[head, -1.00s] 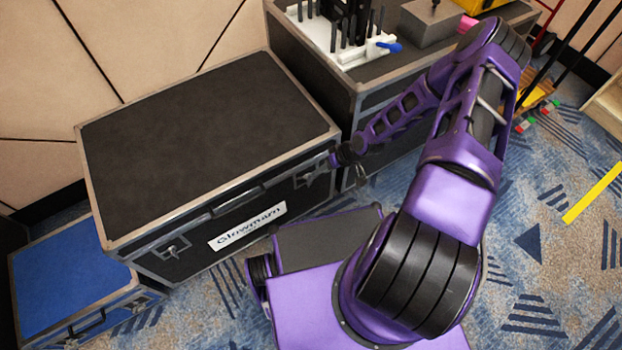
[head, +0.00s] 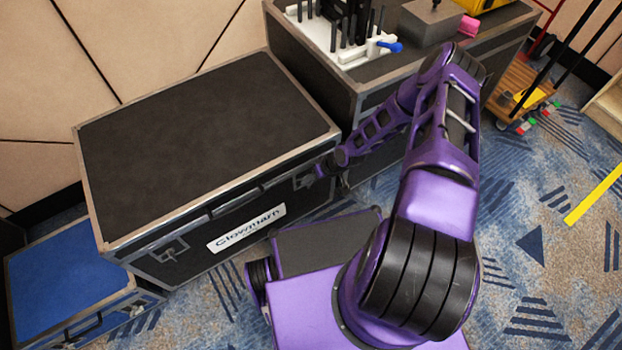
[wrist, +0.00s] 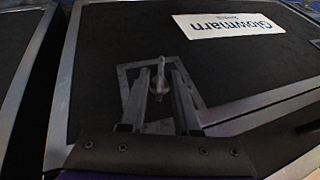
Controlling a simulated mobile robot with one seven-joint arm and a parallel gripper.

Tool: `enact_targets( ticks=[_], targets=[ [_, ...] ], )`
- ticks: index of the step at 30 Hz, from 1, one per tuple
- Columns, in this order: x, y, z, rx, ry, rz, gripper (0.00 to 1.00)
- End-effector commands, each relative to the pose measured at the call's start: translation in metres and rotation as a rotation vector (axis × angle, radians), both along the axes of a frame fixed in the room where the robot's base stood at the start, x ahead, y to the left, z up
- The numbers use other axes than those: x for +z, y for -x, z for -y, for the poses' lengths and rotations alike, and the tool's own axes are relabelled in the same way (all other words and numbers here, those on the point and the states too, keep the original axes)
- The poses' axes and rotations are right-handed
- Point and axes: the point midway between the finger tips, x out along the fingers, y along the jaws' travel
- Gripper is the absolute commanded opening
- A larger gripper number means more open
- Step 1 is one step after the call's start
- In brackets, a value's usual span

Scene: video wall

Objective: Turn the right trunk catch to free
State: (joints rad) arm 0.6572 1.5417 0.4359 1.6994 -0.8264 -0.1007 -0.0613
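The dark trunk (head: 190,145) with metal edges stands left of my base, lid closed. Its right catch (head: 304,181) is partly hidden by my gripper (head: 320,172) in the head view. In the wrist view, the catch (wrist: 158,77) is a slanted metal plate with a small upright metal turn piece. My gripper (wrist: 156,88) is open there, with one finger on each side of the turn piece. Slight gaps seem to remain, and I cannot tell if either finger touches it. The left catch (head: 168,250) sits on the same front face.
A white label (head: 247,228) lies between the catches. A blue case (head: 65,270) stands left. A second dark case (head: 350,95) with tools and a grey block (head: 430,22) stands close on the right. Patterned carpet (head: 530,290) is clear at the right.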

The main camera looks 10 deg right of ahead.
Motion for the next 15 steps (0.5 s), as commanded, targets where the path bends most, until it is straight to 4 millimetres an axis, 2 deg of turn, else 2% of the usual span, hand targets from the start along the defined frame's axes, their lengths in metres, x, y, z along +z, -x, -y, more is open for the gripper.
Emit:
enact_targets(
  ticks=[15],
  targets=[
    [0.0009, 0.0045, -0.0048, 0.009, 0.050, 0.004, 0.00]
  ],
)
